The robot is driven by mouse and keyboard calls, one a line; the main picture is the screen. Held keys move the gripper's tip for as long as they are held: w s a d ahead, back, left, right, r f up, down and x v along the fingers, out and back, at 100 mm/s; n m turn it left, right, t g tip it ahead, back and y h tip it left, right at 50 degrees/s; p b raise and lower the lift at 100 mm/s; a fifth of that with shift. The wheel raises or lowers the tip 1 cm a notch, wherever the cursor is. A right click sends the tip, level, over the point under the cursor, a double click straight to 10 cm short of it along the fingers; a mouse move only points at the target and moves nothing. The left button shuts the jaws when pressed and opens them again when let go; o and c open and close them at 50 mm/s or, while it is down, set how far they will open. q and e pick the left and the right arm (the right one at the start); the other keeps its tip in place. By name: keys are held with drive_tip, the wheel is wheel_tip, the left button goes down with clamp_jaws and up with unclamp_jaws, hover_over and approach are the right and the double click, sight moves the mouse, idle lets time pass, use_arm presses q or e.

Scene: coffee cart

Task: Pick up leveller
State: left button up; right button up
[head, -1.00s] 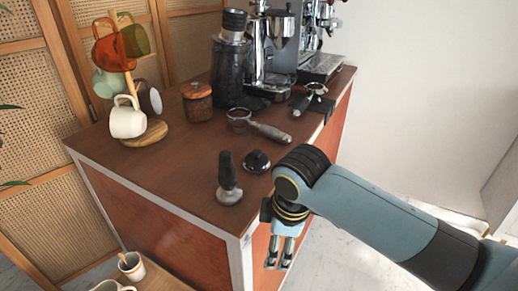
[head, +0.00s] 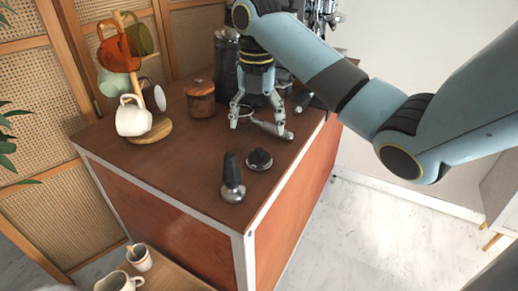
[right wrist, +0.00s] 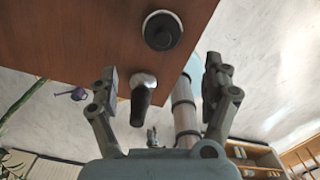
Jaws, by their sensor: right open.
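The leveller (head: 258,159), a low round black puck with a metal edge, sits on the brown cart top near its front right edge. It also shows at the top centre of the right wrist view (right wrist: 163,30). The tamper (head: 232,180), with a black handle and metal base, stands upright beside it, to its left and nearer the corner. My right gripper (head: 258,124) points down, open and empty, farther back over the cart around the portafilter, apart from the leveller. Its spread fingers show in the right wrist view (right wrist: 162,72). My left gripper is out of view.
A portafilter (head: 272,130) lies by my right fingers. My right arm hides much of the espresso machine.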

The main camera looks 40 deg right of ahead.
sight(259, 149)
drive_tip(key=shift+w+d+r+n, duration=0.2)
drive_tip(key=shift+r+n, duration=0.2)
drive_tip(key=shift+r, duration=0.05)
drive_tip(key=shift+f+b, duration=0.2)
drive_tip(key=shift+b, duration=0.15)
wheel_tip(259, 149, down, 3)
drive_tip(key=shift+r+b, duration=0.1)
drive_tip(key=shift+b, duration=1)
drive_tip(key=f, duration=0.2)
drive_tip(key=f+p, duration=0.1)
drive_tip(key=f, duration=0.4)
drive_tip(key=shift+d+f, duration=0.15)
drive_tip(key=shift+d, duration=0.2)
drive_tip(key=c, duration=1.4)
